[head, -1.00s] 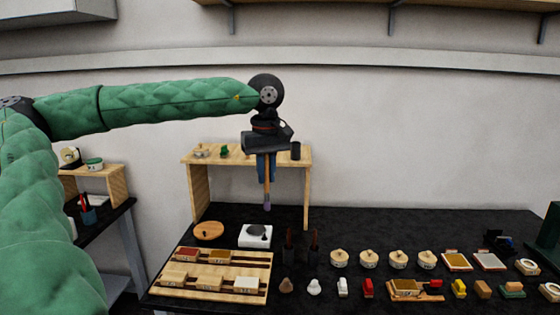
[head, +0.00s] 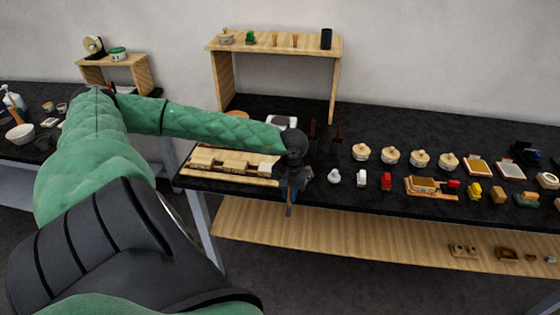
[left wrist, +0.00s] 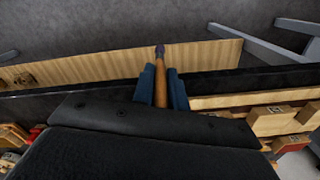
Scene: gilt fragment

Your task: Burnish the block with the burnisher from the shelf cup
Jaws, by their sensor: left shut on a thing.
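My left gripper (head: 290,190) is shut on the burnisher (head: 289,211), a thin tool with a wooden handle and a dark purplish tip. The tool hangs tip down at the table's front edge. In the left wrist view the burnisher (left wrist: 161,90) sits between the two blue fingers, its tip towards the lower wooden shelf. The black shelf cup (head: 327,39) stands upright on the small wooden shelf (head: 270,44). Several pale blocks (head: 236,166) lie on the wooden tray (head: 228,180), left of my gripper; I cannot tell which is the task's block. My right gripper is out of view.
Lidded pots (head: 390,156) and small coloured items, such as a red one (head: 386,181), stand right of my gripper. A wooden lower shelf (head: 360,235) runs under the black table (head: 400,130). A side table with bowls (head: 20,134) is at left.

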